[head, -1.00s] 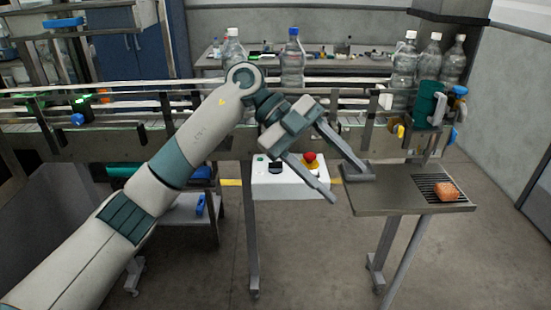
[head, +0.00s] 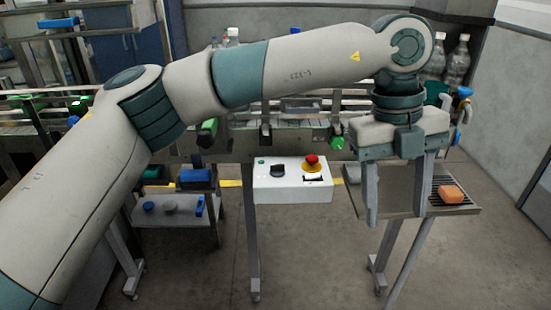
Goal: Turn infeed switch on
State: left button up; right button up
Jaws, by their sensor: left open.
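A white control box (head: 290,190) hangs at the front of the conveyor in the middle of the head view. On its face are a black rotary switch (head: 278,170) at the left, a small green light or button (head: 262,162), and a red mushroom button (head: 312,161) on a yellow base at the right. Which of them is the infeed switch cannot be read. My left gripper (head: 395,217) is open and empty, pointing down to the right of the box, in front of the small side table. It touches neither the box nor the switch. My right gripper is not in view.
The conveyor (head: 235,140) runs behind the box. A low cart (head: 180,222) stands at the left. The space before the box is clear.

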aim_at(277, 170)
jog(key=i+j, duration=0.3)
jog(key=i, duration=0.15)
jog(key=i+j, duration=0.25)
jog(key=i, duration=0.15)
jog(key=i+j, duration=0.3)
jog(key=i, duration=0.15)
